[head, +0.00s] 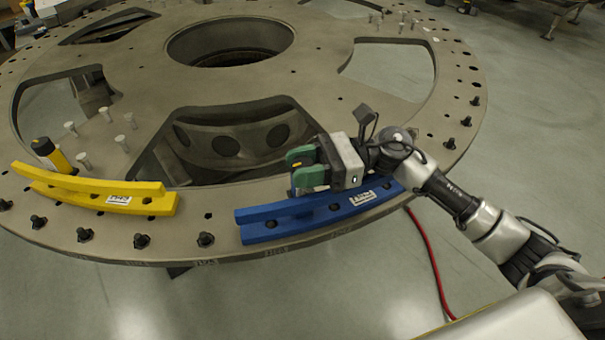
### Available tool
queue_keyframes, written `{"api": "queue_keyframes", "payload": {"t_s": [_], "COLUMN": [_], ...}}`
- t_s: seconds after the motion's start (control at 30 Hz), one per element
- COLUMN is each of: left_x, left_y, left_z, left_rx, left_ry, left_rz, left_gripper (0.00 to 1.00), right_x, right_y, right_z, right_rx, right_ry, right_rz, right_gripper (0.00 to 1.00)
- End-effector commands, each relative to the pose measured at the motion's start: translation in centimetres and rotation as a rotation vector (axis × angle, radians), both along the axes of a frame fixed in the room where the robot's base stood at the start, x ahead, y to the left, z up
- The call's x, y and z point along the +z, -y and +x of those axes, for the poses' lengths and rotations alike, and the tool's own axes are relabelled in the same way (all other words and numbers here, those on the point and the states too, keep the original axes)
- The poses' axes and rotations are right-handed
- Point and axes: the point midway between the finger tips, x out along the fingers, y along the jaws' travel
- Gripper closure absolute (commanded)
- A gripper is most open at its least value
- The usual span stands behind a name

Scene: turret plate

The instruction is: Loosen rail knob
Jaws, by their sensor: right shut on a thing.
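A blue rail (345,204) lies along the near rim of the round turret plate (300,243), with a white label on its face. My right gripper (303,169), with green fingers, reaches in from the right over the blue rail's inner edge. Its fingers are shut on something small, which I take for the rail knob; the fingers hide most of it. A yellow rail (118,197) lies to the left on the same rim. My left gripper is not in view.
Several black bolts (142,241) stand along the plate's rim. A yellow and black cylinder (55,156) and several pale pegs (84,160) stand at the left. Large cutouts open behind the rails. A red cable (430,260) runs down to the floor.

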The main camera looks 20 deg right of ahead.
Motion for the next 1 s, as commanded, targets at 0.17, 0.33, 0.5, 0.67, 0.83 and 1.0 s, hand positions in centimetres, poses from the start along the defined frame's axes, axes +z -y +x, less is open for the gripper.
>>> {"api": "queue_keyframes", "payload": {"t_s": [0.17,0.33,0.5,0.67,0.83,1.0], "left_x": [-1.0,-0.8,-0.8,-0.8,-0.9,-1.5], "left_y": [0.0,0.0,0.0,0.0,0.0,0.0], "left_z": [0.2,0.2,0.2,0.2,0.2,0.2], "left_rx": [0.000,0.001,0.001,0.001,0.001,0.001], "left_ry": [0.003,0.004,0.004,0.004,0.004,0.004], "left_rz": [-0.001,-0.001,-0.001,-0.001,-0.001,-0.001], "left_gripper": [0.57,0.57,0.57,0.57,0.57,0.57], "right_x": [0.0,0.1,0.1,0.1,0.0,-0.2], "right_y": [0.0,0.0,0.0,0.0,0.1,1.6], "right_z": [0.0,0.0,0.0,0.0,0.0,0.0], "right_rx": [0.033,0.033,0.033,0.032,0.032,0.029], "right_ry": [0.000,-0.001,-0.001,0.000,0.000,-0.001], "right_rz": [0.000,-0.001,-0.001,-0.001,-0.001,-0.002], "right_gripper": [0.84,0.84,0.45,0.35,0.35,0.35]}}
